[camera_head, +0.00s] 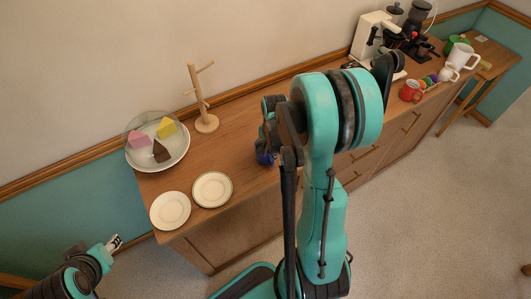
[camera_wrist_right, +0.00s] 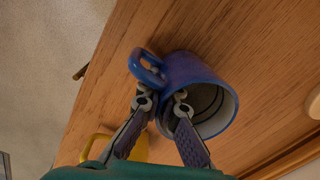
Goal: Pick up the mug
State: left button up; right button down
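A blue mug (camera_head: 264,158) stands on the wooden sideboard, mostly hidden behind my right gripper and arm in the head view. In the right wrist view the blue mug (camera_wrist_right: 190,85) fills the middle, its handle at upper left and its mouth at lower right. My right gripper (camera_wrist_right: 164,98) is at the mug, fingers apart. One finger is by the handle side, the other overlaps the rim; part of the mug's wall shows between them. I cannot tell whether they touch it. My left gripper (camera_head: 114,242) is low at left, away from the sideboard, too small to judge.
A yellow object (camera_wrist_right: 100,147) is partly hidden behind my right fingers. On the sideboard (camera_head: 235,135) are a wooden mug tree (camera_head: 207,122), two plates (camera_head: 212,189), a covered cake dish (camera_head: 176,162), a red mug (camera_head: 411,91) and a coffee machine (camera_head: 368,40).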

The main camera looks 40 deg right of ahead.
dwell(0.3)
jog(key=shift+r, duration=0.55)
jog(key=r, duration=0.1)
jog(key=r+p, duration=0.1)
jog(key=s+d+r+p, duration=0.1)
jog(key=r, duration=0.1)
jog(key=s+d+r+p, duration=0.2)
jog(key=s+d+r, duration=0.4)
jog(key=s, duration=0.1)
jog(key=shift+s+d, duration=0.35)
jog(key=shift+d, duration=0.05)
